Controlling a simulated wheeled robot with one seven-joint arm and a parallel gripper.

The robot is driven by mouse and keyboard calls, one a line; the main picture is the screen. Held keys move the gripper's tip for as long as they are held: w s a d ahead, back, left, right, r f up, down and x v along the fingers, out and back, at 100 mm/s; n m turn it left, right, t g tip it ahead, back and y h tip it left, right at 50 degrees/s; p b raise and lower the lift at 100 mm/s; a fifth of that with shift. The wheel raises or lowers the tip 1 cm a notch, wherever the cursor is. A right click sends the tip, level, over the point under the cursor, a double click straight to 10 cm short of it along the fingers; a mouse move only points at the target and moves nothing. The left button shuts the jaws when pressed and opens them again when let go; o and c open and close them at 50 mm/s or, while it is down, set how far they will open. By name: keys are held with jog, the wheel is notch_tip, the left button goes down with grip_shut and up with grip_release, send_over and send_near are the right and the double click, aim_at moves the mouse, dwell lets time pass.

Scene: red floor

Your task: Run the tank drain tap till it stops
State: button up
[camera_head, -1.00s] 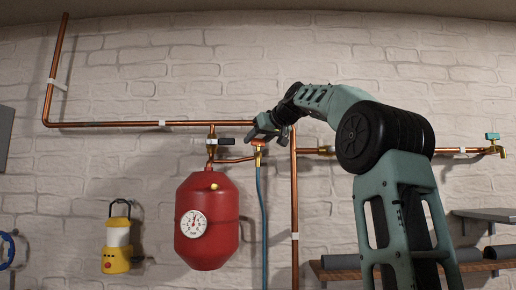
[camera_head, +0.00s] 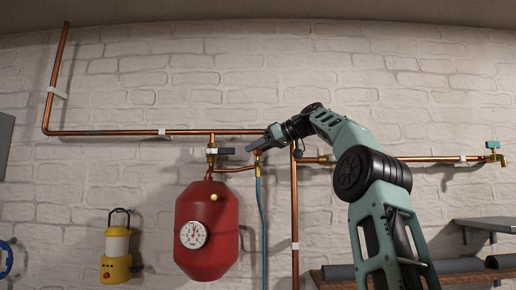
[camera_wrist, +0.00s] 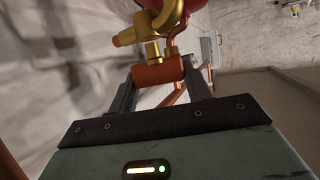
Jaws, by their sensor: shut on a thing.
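The red tank (camera_head: 207,232) with a round white gauge hangs on the brick wall. A copper branch runs right from its top to the brass drain tap, with an orange-red handle (camera_head: 257,153) and a blue hose (camera_head: 260,205) below. My gripper (camera_head: 261,147) is at this handle, mostly hiding it in the head view. In the wrist view, my gripper (camera_wrist: 160,82) has its two fingers on either side of the orange handle (camera_wrist: 158,73), shut on it. The brass tap body (camera_wrist: 160,22) shows just beyond. Whether water runs is not visible.
A black-handled valve (camera_head: 226,151) sits close left of my gripper. A copper pipe (camera_head: 110,132) runs along the wall, and a vertical pipe (camera_head: 294,210) stands right of the hose. A yellow lantern (camera_head: 116,255) hangs at left; a shelf (camera_head: 440,272) is at lower right.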

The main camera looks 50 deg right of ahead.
jog(key=shift+f, duration=0.1)
jog(key=o, duration=1)
jog(key=p+v, duration=0.1)
jog(key=v, duration=1.6)
jog(key=shift+s+r+p, duration=0.1)
jog(key=shift+r+p, duration=0.1)
jog(key=shift+p, duration=0.2)
